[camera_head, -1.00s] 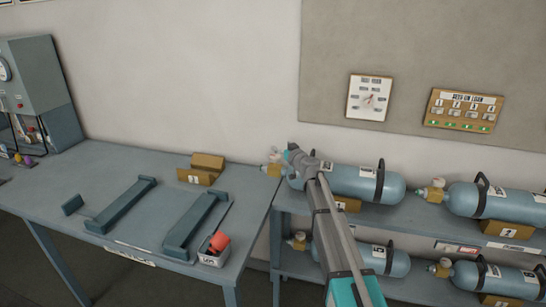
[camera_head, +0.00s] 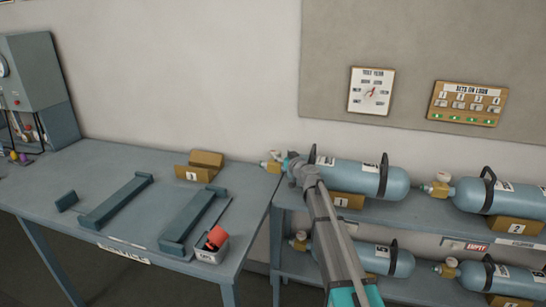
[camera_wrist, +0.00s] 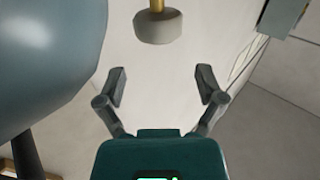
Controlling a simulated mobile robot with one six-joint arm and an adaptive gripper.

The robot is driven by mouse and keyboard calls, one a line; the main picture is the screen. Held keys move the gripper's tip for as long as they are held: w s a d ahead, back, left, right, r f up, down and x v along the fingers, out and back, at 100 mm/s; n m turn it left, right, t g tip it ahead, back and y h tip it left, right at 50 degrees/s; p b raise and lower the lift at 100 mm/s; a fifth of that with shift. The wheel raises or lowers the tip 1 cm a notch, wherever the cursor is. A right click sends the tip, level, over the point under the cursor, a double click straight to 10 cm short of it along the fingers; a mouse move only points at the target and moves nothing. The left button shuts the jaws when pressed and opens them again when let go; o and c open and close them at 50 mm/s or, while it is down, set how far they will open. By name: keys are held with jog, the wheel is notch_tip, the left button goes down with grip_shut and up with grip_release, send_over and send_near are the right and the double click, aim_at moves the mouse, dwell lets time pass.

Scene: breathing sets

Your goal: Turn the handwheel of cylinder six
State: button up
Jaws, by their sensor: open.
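A blue cylinder (camera_head: 358,178) lies on its side at the left end of the upper shelf, with a brass valve and a pale handwheel (camera_head: 266,166) at its left end. I cannot read its number surely. My gripper (camera_head: 284,160) is beside this valve end, its fingers too small to make out there. In the wrist view, my gripper (camera_wrist: 161,86) is open, with nothing between its fingers. A pale round handwheel (camera_wrist: 158,27) on a brass stem is ahead of and apart from the fingertips. A cylinder body (camera_wrist: 48,60) fills the upper left.
Other cylinders lie at the upper right (camera_head: 505,197), lower left (camera_head: 390,260) and lower right (camera_head: 500,279). The wall is behind.

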aim_at(272, 150)
jog(key=x, duration=0.2)
jog(key=f+b+x, duration=0.1)
jog(key=x, duration=0.4)
jog(key=shift+w+a+f, duration=0.2)
jog(key=shift+w+f, duration=0.05)
jog(key=shift+f, duration=0.15)
jog(key=shift+c, duration=0.3)
jog(key=c, duration=0.9)
